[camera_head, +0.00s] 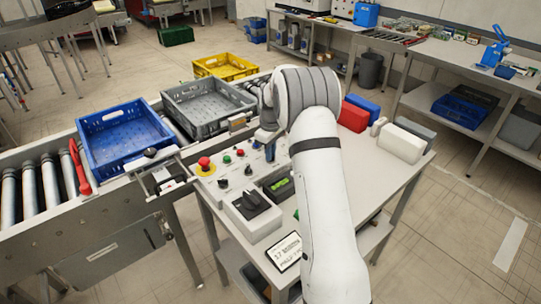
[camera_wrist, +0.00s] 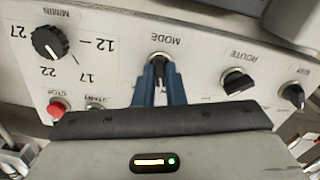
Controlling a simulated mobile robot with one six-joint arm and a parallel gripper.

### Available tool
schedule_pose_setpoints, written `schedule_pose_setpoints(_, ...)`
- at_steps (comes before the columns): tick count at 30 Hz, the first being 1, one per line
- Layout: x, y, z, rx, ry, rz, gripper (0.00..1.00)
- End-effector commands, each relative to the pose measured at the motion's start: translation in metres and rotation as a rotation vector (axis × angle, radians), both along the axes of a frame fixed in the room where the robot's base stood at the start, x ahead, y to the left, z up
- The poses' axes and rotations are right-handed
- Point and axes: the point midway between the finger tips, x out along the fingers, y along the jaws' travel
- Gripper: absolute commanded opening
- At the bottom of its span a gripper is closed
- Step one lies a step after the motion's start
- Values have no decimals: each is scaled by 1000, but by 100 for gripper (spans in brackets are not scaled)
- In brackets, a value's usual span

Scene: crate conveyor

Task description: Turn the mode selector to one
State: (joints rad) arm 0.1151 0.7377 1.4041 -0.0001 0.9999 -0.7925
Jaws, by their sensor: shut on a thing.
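The mode selector (camera_wrist: 158,66) is a small dark knob in a metal ring, below the upside-down MODE label in the wrist view. My gripper (camera_wrist: 158,82) has its two blue fingers shut on the knob, one on each side. The fingers partly cover it, and I cannot read any position marks around it. In the head view my gripper (camera_head: 268,145) reaches down to the control panel (camera_head: 210,185), and my arm hides the selector there.
A ROUTE knob (camera_wrist: 237,82), another black knob (camera_wrist: 290,94), a numbered speed dial (camera_wrist: 48,42) and a red stop button (camera_wrist: 58,107) sit nearby. A red mushroom button (camera_head: 205,163) is on the panel. A blue crate (camera_head: 82,124) and grey crate (camera_head: 168,98) are on the conveyor.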

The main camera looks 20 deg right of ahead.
Motion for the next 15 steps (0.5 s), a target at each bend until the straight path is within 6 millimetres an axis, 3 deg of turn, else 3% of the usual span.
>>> schedule_pose_setpoints(15, 1, 0, 0, -1, -3, -490, 0)
